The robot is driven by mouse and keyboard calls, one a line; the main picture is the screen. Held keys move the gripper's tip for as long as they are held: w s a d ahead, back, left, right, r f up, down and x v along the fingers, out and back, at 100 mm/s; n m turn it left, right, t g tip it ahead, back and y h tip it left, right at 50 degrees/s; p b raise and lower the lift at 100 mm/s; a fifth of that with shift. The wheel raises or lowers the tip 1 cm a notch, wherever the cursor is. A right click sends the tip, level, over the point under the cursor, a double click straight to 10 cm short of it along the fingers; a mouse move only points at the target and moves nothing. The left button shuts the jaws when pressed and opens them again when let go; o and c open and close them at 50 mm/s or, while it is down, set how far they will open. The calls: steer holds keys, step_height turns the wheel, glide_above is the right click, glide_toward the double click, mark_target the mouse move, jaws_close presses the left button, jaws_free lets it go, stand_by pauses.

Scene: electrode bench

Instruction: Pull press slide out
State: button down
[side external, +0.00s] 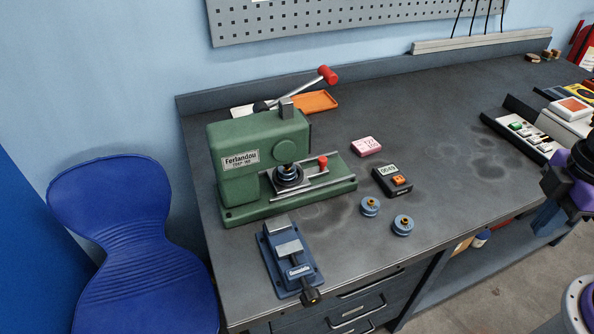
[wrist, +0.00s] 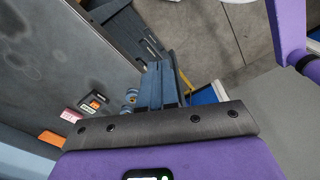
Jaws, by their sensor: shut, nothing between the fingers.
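The green press (side external: 262,160) stands at the back left of the bench. Its slide (side external: 302,180) sits on metal rails at the front of the press, with a small red knob (side external: 323,161) at its right end. A dark round die (side external: 288,174) is under the ram. My gripper (side external: 543,220) is at the right edge of the side view, past the bench's front edge and far from the slide. In the wrist view its blue fingers (wrist: 158,80) are together and hold nothing. The press is not visible in the wrist view.
A blue vise (side external: 289,262) is in front of the press. A timer (side external: 392,181), a pink box (side external: 366,146) and two blue round pieces (side external: 370,206) lie to its right. A red-knobbed lever (side external: 327,75) rises above the press. The bench's middle right is clear.

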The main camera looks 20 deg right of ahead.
steer(key=c, duration=1.2)
jaws_free()
steer(key=shift+w+a, duration=0.15)
steer(key=shift+o, duration=1.1)
steer(key=w+a+r+m+y, duration=0.1)
steer(key=w+a+r, duration=0.2)
steer(key=w+a, duration=0.6)
steer(key=w, duration=0.4)
steer(key=shift+w+a+r+m+t+y, duration=0.2)
steer(key=shift+a+r+m+t+y, duration=0.1)
steer(key=shift+a+m+t, duration=0.1)
steer(key=r+m+t+y, duration=0.1)
steer(key=r+m+t, duration=0.1)
glide_above(324, 159)
steer(key=s+d, duration=0.5)
steer(key=x, duration=1.7)
steer(key=shift+w+a+f, duration=0.15)
jaws_close()
steer(key=d, duration=1)
steer(key=shift+d, duration=0.35)
